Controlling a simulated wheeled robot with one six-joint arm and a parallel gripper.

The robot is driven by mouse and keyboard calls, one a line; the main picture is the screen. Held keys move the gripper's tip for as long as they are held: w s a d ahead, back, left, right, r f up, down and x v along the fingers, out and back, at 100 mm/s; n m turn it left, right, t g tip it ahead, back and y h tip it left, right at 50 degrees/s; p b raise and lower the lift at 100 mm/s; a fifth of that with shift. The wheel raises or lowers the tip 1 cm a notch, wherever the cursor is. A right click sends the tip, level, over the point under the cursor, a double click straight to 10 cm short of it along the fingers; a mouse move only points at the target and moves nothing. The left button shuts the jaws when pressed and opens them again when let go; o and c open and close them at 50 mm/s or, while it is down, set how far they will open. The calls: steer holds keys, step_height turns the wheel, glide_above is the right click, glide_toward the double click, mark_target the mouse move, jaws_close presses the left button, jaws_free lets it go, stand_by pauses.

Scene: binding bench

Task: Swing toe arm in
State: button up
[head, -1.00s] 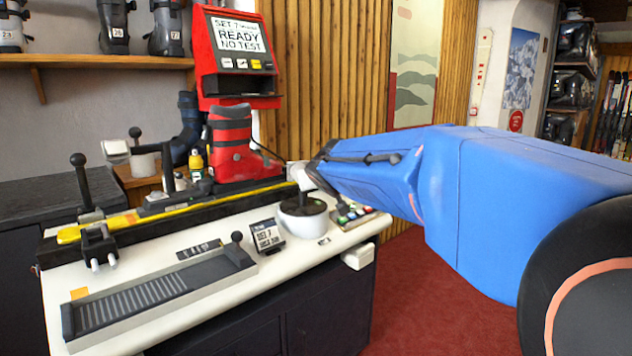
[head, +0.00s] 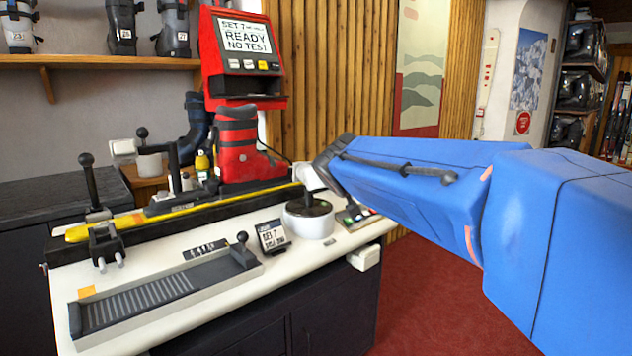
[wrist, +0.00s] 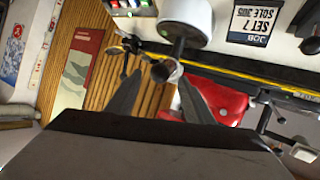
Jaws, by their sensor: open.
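A red ski boot (head: 238,145) stands on the bench rail, toe to the right; it also shows in the wrist view (wrist: 222,100). A short arm with a pale rounded head (head: 311,179), which looks like the toe arm, is in front of the boot toe above a white round pot (head: 309,222). In the wrist view its head (wrist: 172,71) shows between the fingers of my gripper (wrist: 159,75). My gripper is open; I cannot tell whether a finger touches the head. In the head view my wrist hides the fingers.
A small sign (head: 272,236) and a slotted tray (head: 160,292) are on the white bench top (head: 215,305). A lever (head: 90,180) stands at the left. A red display (head: 240,55) reads "READY NO TEST". Red floor (head: 430,300) is clear at right.

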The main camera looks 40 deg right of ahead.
steer(key=v, duration=1.2)
steer(key=shift+w+d+r, duration=0.1)
steer(key=shift+w, duration=0.2)
steer(key=c, duration=1)
steer(key=w+g, duration=0.1)
steer(key=w, duration=0.1)
steer(key=w+m+g, duration=0.1)
steer(key=w+g, duration=0.1)
steer(key=w, duration=0.1)
steer(key=w+r+g, duration=0.1)
steer(key=w+g, duration=0.1)
steer(key=w, duration=0.1)
steer(key=shift+r, duration=0.1)
jaws_close()
steer(key=w+a+m+g, duration=0.2)
steer(key=w+a+g, duration=0.2)
steer(key=w+a, duration=0.15)
steer(key=d+f, duration=0.6)
steer(key=d, duration=0.3)
steer(key=shift+w+d+f+g, duration=0.2)
steer(key=shift+w+g, duration=0.1)
steer(key=shift+g, duration=0.1)
